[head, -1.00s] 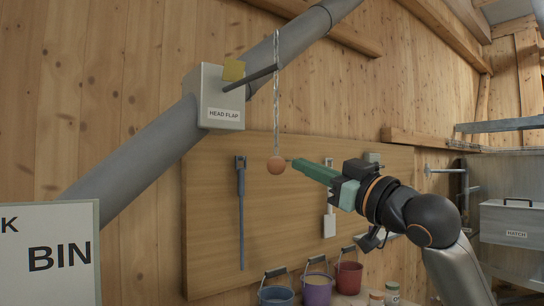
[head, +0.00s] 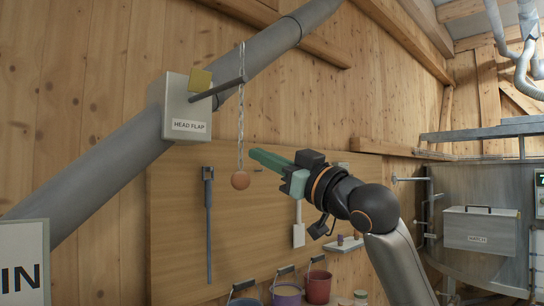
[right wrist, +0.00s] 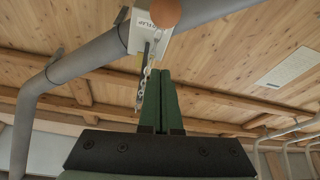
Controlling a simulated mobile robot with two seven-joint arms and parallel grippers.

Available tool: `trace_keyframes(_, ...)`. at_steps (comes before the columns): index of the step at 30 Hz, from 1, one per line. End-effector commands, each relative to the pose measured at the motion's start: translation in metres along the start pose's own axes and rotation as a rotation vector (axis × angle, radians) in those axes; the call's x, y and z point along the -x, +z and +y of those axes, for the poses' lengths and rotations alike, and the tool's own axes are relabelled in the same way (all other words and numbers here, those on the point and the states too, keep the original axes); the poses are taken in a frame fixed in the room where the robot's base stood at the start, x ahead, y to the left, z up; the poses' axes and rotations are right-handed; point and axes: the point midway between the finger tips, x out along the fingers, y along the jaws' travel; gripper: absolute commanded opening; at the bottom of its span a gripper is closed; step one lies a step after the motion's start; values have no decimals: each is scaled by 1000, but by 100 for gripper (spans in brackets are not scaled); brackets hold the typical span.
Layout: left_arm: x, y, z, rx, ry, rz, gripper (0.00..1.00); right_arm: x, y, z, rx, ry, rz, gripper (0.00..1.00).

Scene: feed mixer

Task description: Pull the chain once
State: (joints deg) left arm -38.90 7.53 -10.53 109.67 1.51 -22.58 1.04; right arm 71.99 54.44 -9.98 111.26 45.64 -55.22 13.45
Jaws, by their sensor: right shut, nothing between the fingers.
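A thin metal chain (head: 241,115) hangs from the lever arm (head: 217,88) of the grey box labelled HEAD FLAP (head: 186,107). An orange-brown ball (head: 240,180) is at its lower end. My right gripper (head: 252,154) is shut, its green fingers pointing left, with the tips just right of the chain and a little above the ball. In the right wrist view, the fingertips (right wrist: 167,72) are together and empty, the chain (right wrist: 147,75) runs along their left side, and the ball (right wrist: 165,12) is at the top edge. I cannot tell whether fingers and chain touch. My left gripper is not in view.
A wooden board (head: 178,235) behind carries a blue-grey bar (head: 209,230) and a white fitting (head: 299,235). Several buckets (head: 318,287) stand below. A thick grey pipe (head: 95,185) slants past the box. A metal container labelled HATCH (head: 480,230) is at right.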

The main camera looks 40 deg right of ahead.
Motion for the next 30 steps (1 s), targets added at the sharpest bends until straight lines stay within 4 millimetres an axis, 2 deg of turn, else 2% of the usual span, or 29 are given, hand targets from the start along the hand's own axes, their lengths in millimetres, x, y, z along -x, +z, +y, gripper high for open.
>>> trace_keyframes(1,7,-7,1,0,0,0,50,-14,-5,0,-3,-2,0,0)
trace_keyframes(3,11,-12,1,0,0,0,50,-30,-5,0,-3,-2,-1,0)
trace_keyframes(8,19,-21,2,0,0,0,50,-62,-2,0,0,-1,-2,0)
trace_keyframes(9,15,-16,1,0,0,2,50,-54,12,0,3,1,-5,0)
trace_keyframes(15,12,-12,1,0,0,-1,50,-46,32,0,2,1,-2,0)
trace_keyframes(30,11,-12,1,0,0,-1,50,-43,38,0,1,1,0,0)
